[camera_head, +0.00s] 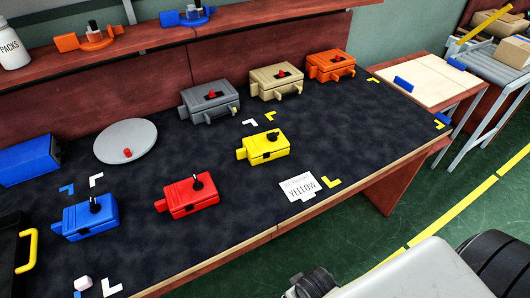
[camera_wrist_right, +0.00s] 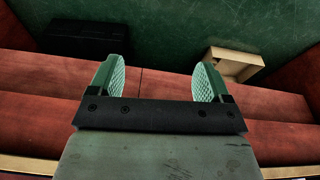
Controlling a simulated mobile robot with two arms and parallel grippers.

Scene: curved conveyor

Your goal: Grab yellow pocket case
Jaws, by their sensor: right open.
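The yellow pocket case (camera_head: 266,148) stands on the dark mat (camera_head: 220,235), right of the middle of the worktop. It has a dark knob on top and a tab on its left side. A white card reading YELLOW (camera_head: 299,188) lies in front of it to the right. My right gripper (camera_wrist_right: 159,82) is open and empty in the right wrist view, with its two green fingers apart in front of the red-brown wood. The yellow case does not show in that view. My left gripper is not in view.
Red (camera_head: 188,194), blue (camera_head: 91,216), grey (camera_head: 210,101), beige (camera_head: 277,80) and orange (camera_head: 330,65) cases stand around it. A grey disc (camera_head: 126,139) lies at the left. The mat just right of the yellow case is clear. A raised shelf (camera_head: 180,35) runs along the back.

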